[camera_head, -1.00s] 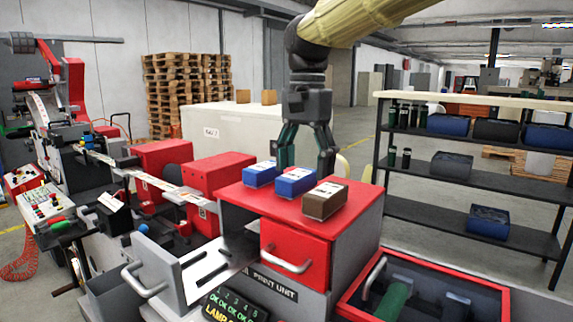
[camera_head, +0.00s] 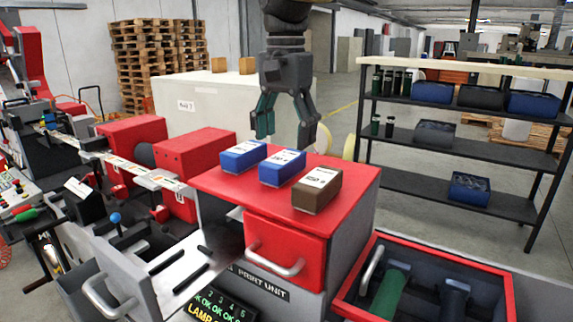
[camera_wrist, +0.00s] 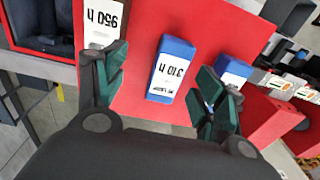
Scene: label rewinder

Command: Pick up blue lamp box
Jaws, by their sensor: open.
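Two blue lamp boxes with white labels lie on the red top of the print unit (camera_head: 222,184): the left blue box (camera_head: 243,158) and the middle blue box (camera_head: 282,168). A brown box (camera_head: 317,191) lies to their right. My gripper (camera_head: 285,128) is open and empty, pointing down above the far side of the boxes, apart from them. In the wrist view, the middle blue box (camera_wrist: 171,69), labelled 310 h, appears between the open fingers. The brown box (camera_wrist: 104,25), labelled 950 h, is by the left finger. The other blue box (camera_wrist: 232,70) is partly hidden by the right finger.
A red drawer (camera_head: 285,250) with a handle is under the boxes. An open red-rimmed bin (camera_head: 425,245) with rolls stands at right. A shelf rack (camera_head: 460,145) with dark blue crates is behind. A pale block (camera_head: 200,104) stands behind the print unit.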

